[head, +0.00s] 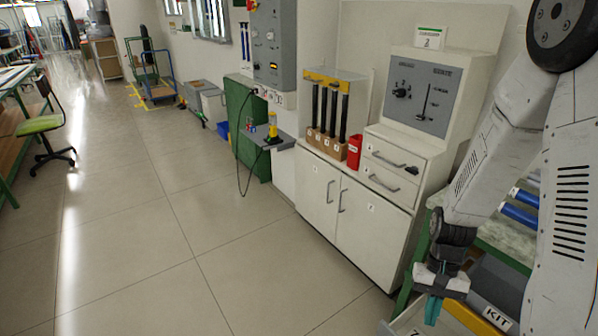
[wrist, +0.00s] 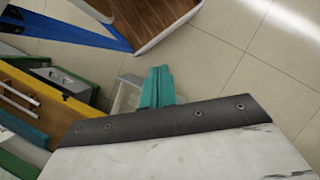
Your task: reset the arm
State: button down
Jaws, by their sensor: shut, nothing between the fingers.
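My gripper (head: 433,312) hangs pointing down at the lower right of the head view, at the end of my white arm. Its teal fingers are together with nothing between them. In the head view the gripper appears beside an open drawer area with a KIT label (head: 497,318). How far it is from the drawer is hard to tell.
A white cabinet (head: 318,190) carries a rack of black rods (head: 332,108), a red container (head: 354,152) and a grey control panel (head: 421,95). Blue rods (head: 519,214) lie on a bench behind my arm.

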jog(key=s+a+r+n+t, duration=0.1)
jog(key=s+a+r+t, duration=0.1)
jog(key=r, duration=0.8)
jog(key=s+a+r+n+t+h, duration=0.1)
jog(key=s+r, duration=0.4)
jog(key=r, duration=0.5)
jog(key=s+a+r+n+t, duration=0.2)
jog(key=s+a+r+t, duration=0.1)
jog(key=r, duration=0.7)
jog(key=shift+s+a+r+n+h, duration=0.15)
jog(key=shift+s+a+n+h, duration=0.1)
jog(key=shift+n+h, duration=0.15)
